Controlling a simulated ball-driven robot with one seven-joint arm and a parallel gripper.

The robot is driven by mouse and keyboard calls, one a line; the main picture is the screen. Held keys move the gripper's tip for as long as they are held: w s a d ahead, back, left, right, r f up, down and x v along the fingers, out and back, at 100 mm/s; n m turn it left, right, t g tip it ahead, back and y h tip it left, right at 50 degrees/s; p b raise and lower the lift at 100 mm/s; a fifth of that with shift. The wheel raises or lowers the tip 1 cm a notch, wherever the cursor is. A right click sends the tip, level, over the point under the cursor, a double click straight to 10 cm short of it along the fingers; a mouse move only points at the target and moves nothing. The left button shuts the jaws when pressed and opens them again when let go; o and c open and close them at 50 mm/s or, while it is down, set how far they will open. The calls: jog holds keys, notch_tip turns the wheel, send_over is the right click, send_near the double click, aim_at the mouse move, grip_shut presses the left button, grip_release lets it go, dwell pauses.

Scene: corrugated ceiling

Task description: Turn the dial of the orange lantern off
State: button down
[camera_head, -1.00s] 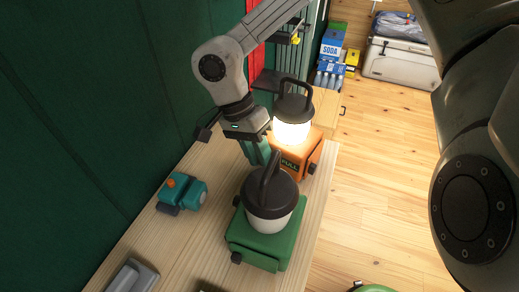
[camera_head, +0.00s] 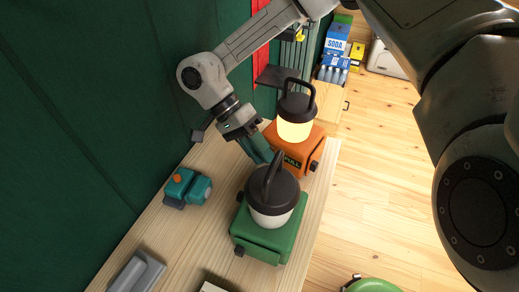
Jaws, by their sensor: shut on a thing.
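The orange lantern (camera_head: 292,145) stands on the bench behind the green lantern (camera_head: 266,232). Its lamp (camera_head: 294,130) glows soft yellow under a black cap and handle. A black knob (camera_head: 314,166) shows on the right side of its base. My gripper (camera_head: 267,158) reaches down from the left, with its teal fingers at the near left side of the orange base. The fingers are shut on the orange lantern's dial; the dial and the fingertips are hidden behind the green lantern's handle.
The green lantern's black handle (camera_head: 273,172) stands close to my fingers. A teal device with an orange knob (camera_head: 186,188) lies on the bench to the left. The green wall (camera_head: 90,110) runs close along the bench's left side.

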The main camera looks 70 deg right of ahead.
aim_at(281, 134)
jog(key=c, duration=0.9)
grip_release()
jog(key=shift+r, duration=0.1)
jog(key=shift+r, duration=0.25)
notch_tip(281, 134, up, 3)
jog(key=shift+f, duration=0.15)
jog(key=s+a+r, duration=0.1)
jog(key=s+r, duration=0.2)
jog(key=s, duration=0.1)
jog(key=s+a+r, duration=0.1)
jog(key=s+r, duration=0.2)
jog(key=s, duration=0.2)
jog(key=s+a+r, duration=0.2)
jog(key=s+r, duration=0.1)
jog(key=s, duration=0.1)
jog(key=shift+s+r, duration=0.2)
jog(key=shift+r, duration=0.05)
